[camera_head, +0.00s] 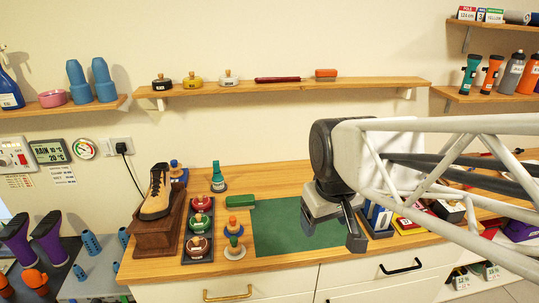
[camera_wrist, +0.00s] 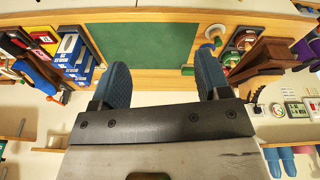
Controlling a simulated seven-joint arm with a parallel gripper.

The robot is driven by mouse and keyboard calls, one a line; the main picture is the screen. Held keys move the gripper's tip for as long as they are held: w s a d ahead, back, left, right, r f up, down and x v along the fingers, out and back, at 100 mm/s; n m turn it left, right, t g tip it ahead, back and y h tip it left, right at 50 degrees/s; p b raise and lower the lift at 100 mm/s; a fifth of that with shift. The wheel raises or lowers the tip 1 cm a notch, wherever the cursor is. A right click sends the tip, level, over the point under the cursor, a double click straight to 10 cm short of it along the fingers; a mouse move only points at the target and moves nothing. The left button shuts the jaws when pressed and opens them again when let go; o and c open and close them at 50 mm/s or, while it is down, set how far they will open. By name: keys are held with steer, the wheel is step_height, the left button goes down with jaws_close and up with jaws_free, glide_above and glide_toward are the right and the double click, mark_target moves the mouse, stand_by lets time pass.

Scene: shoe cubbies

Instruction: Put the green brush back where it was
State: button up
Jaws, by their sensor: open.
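The green brush (camera_head: 241,202) lies on the wooden counter at the back left corner of the dark green mat (camera_head: 290,226). In the wrist view a green block that looks like the brush (camera_wrist: 187,70) shows at the mat's edge, between the fingertips in the picture but beyond them. My gripper (camera_head: 332,226) is open and empty above the right part of the mat, to the right of the brush and apart from it. Both fingers also show in the wrist view (camera_wrist: 162,78).
A wall shelf (camera_head: 370,84) holds tins, a dark red brush (camera_head: 278,80) and an orange-red brush (camera_head: 326,73). Boxes crowd the right.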

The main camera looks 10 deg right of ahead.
steer(key=s+d+f+m, duration=0.1)
steer(key=s+m, duration=0.1)
steer(key=s, duration=0.4)
steer(key=shift+s+f, duration=0.15)
steer(key=shift+f, duration=0.1)
